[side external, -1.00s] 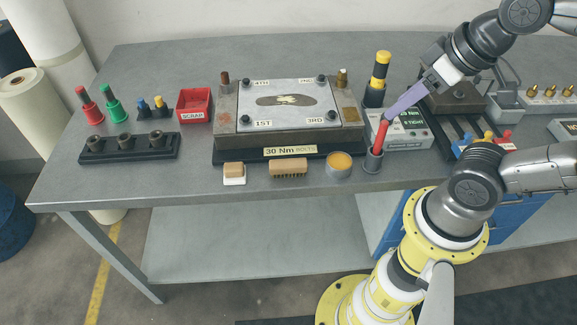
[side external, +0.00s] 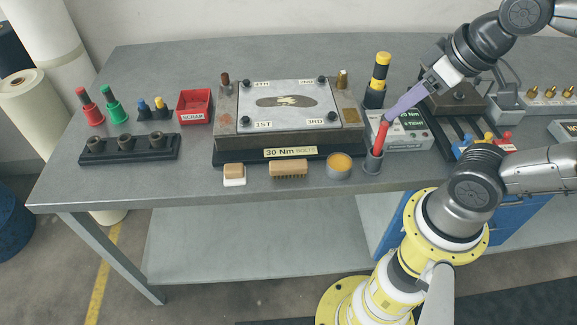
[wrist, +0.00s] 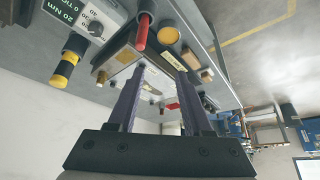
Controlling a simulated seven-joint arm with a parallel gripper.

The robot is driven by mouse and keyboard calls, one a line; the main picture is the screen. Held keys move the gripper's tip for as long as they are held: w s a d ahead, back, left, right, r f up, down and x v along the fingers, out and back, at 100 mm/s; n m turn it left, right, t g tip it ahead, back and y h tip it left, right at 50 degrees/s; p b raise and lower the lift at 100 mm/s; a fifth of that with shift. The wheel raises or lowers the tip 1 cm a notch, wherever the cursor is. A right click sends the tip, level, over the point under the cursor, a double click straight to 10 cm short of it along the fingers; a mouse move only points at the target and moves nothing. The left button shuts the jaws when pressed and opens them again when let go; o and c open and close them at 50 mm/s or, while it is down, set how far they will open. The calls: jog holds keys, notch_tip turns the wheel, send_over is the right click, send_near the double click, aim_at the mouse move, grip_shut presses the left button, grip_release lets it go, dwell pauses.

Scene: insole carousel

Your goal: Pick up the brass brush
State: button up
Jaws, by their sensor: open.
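The brass brush (side external: 289,168) has a tan wooden back with bristles below. It lies on the bench in front of the press plate, between a small wood-topped block and a round tin. In the wrist view the brush (wrist: 190,59) shows to the right of the fingers. My gripper (side external: 387,118) is right of and above the brush, well apart from it, close to a red-handled tool (side external: 380,137) standing in a grey cup. In the wrist view my gripper's two purple fingers (wrist: 161,72) are spread with nothing visible between them.
The tin (side external: 339,165) with amber contents is just right of the brush. The small block (side external: 234,174) is to its left. The plate fixture (side external: 287,152) stands behind it. The grey cup (side external: 373,164) is further right. The bench's front strip is otherwise clear.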

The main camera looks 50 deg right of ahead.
jog(key=shift+o, duration=0.2)
dwell(0.4)
jog(key=w+a+r+n+g, duration=0.1)
jog(key=w+r+n, duration=0.1)
jog(key=w, duration=0.2)
jog(key=w+a+r+n, duration=0.1)
jog(key=w+r+n, duration=0.1)
jog(key=w+n, duration=0.15)
jog(key=n+g, duration=0.4)
jog(key=g, duration=0.1)
send_over(289, 163)
jog(key=shift+m, duration=0.25)
jog(key=f, duration=1.7)
jog(key=shift+w+a+f, duration=0.25)
jog(key=shift+w+a, duration=0.1)
jog(key=shift+a, duration=0.05)
jog(key=f, duration=0.5)
jog(key=shift+s+d, duration=0.3)
jog(key=shift+s, duration=0.1)
jog(key=shift+f, duration=0.65)
grip_shut()
